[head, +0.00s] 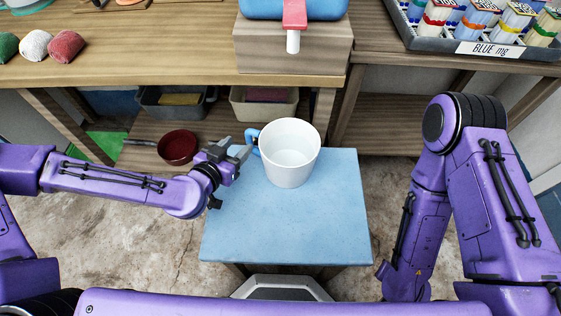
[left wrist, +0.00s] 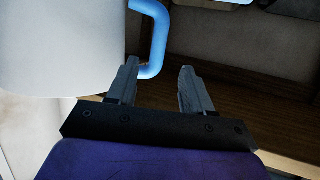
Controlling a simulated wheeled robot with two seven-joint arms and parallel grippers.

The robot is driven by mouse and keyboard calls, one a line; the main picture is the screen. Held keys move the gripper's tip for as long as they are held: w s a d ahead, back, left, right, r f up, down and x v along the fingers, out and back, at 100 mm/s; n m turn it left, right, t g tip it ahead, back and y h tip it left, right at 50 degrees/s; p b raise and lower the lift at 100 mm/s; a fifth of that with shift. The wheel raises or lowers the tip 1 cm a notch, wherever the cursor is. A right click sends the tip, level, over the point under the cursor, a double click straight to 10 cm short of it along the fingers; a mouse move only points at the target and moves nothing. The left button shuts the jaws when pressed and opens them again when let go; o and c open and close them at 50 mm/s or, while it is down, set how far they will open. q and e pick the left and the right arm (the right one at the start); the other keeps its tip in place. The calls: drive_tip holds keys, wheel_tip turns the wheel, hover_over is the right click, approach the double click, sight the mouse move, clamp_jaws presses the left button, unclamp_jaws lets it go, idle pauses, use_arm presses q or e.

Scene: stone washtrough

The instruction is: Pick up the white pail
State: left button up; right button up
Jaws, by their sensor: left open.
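The white pail (head: 289,158) stands upright on a light blue stool top (head: 285,220), its blue handle (head: 253,141) on its left side. My left gripper (head: 243,150) is open, close to the handle from the left. In the left wrist view the open fingers (left wrist: 158,85) point towards the lower end of the blue handle (left wrist: 158,40), and the white pail wall (left wrist: 60,45) fills the upper left. The left finger overlaps the handle's lower end in that view; I cannot tell whether they touch. My right arm is at the right, its gripper not visible.
A wooden workbench (head: 150,62) runs behind the stool, with a blue dispenser (head: 295,8) with a red tap on a wooden block. A dark red pan (head: 177,146) and bins sit on the lower shelf. A grey tray (head: 480,42) stands back right. The stool's front is clear.

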sight(247, 140)
use_arm(q)
drive_tip(key=x, duration=0.4)
drive_tip(key=b+x, duration=0.1)
drive_tip(key=x, duration=0.3)
drive_tip(key=shift+w+d+f, duration=0.1)
drive_tip(key=shift+d+f, duration=0.15)
drive_tip(key=shift+f, duration=0.1)
clamp_jaws()
idle(0.8)
drive_tip(key=shift+r, duration=0.15)
